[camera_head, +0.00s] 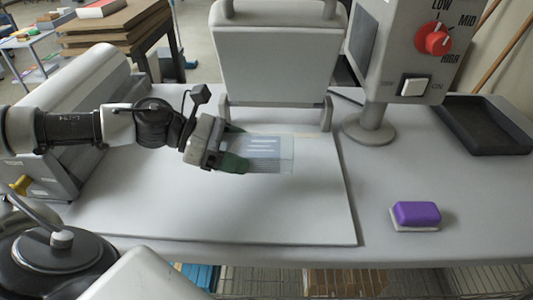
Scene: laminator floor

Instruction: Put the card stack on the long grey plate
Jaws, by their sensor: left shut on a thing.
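The card stack (268,153) is a clear, flat rectangle with blue and white printing. My left gripper (236,152) is shut on its left edge, with dark green fingers around it. The stack is over the large pale grey plate (300,210) in the middle of the table. I cannot tell whether the stack touches the plate or hangs a little above it. My right gripper is not in view.
A grey machine with an upright panel (270,62) stands behind. A control box (410,50) with a red knob stands at the back right. A purple eraser-like block (415,214) and a dark tray (485,125) lie right. A grey roller machine (85,105) is left.

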